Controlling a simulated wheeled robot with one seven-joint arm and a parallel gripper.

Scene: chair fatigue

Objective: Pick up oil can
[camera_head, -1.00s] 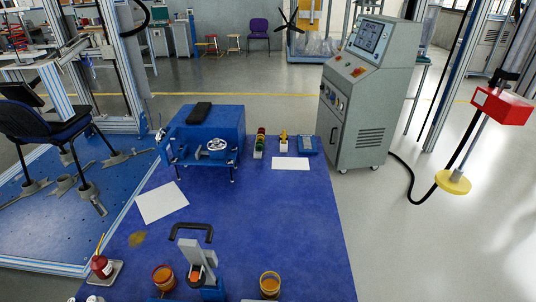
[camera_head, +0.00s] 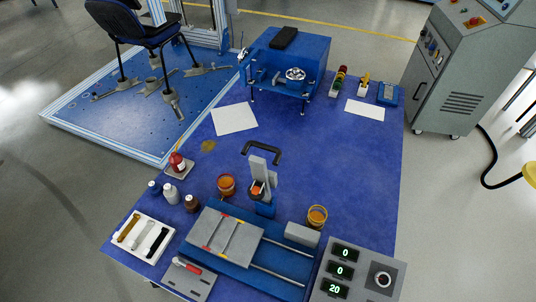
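The oil can looks to be the small red can (camera_head: 178,161) with a thin yellowish spout. It stands upright on a small pale tray (camera_head: 181,173) near the left edge of the blue table (camera_head: 320,150). A brown stain (camera_head: 208,146) lies on the table just behind it. My gripper does not show in this view, so I cannot see whether it is open or shut.
Small bottles (camera_head: 171,192) stand in front of the can. Two orange-filled jars (camera_head: 226,184) (camera_head: 317,216), a black handle (camera_head: 262,152), a blue slide fixture (camera_head: 253,245) and a digital readout box (camera_head: 357,272) are on the table.

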